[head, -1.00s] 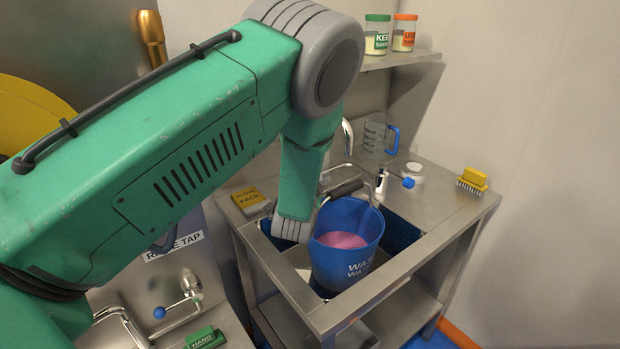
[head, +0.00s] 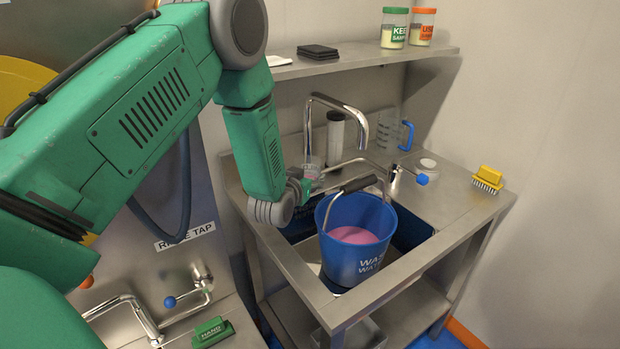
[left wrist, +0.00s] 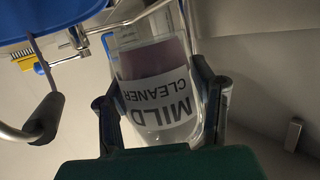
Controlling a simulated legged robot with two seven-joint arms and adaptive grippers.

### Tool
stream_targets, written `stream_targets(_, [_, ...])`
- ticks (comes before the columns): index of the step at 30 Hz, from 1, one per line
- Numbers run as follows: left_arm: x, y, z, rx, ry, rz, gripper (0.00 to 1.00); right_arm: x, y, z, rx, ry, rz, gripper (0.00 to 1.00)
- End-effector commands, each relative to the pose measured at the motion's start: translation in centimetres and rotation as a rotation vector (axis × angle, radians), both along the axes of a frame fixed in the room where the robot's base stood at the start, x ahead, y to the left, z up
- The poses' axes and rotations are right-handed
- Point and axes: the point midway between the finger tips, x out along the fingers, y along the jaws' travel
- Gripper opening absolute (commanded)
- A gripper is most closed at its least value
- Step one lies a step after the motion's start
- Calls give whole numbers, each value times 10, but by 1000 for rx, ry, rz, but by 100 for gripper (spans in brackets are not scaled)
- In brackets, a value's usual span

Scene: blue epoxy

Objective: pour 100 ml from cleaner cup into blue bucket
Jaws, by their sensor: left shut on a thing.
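The blue bucket (head: 352,268) hangs or stands in the sink opening with pink liquid (head: 352,235) inside; its handle leans over the rim. My left gripper (head: 303,184) is left of the bucket's rim. The left wrist view shows the gripper (left wrist: 160,100) shut around the clear cleaner cup (left wrist: 150,48). The cup carries a white "MILD CLEANER" label and shows a dark purplish content. In the head view the cup (head: 313,168) is small and partly hidden; its tilt is unclear. My right gripper is out of view.
A curved tap (head: 340,105) and a blue-tipped lever (head: 421,179) stand behind the bucket. A blue-handled jug (head: 388,130) is at the back. A yellow brush (head: 487,179) lies at the right edge. The right counter is mostly clear.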

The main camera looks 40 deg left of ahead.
Motion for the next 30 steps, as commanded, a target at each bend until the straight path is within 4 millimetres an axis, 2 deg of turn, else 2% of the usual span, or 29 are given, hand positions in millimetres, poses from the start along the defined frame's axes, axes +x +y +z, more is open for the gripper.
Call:
stream_targets(3, [-3, 11, 11, 3, -3, 3, 1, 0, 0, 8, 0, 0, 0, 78])
stream_targets(16, [-15, 52, 36, 0, 0, 3, 1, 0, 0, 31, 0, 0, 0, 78])
stream_targets(21, [-16, 58, 39, 0, 0, 1, 1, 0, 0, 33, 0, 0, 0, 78])
stream_targets(30, [-16, 56, 39, 3, 0, 1, 1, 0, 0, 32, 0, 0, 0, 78])
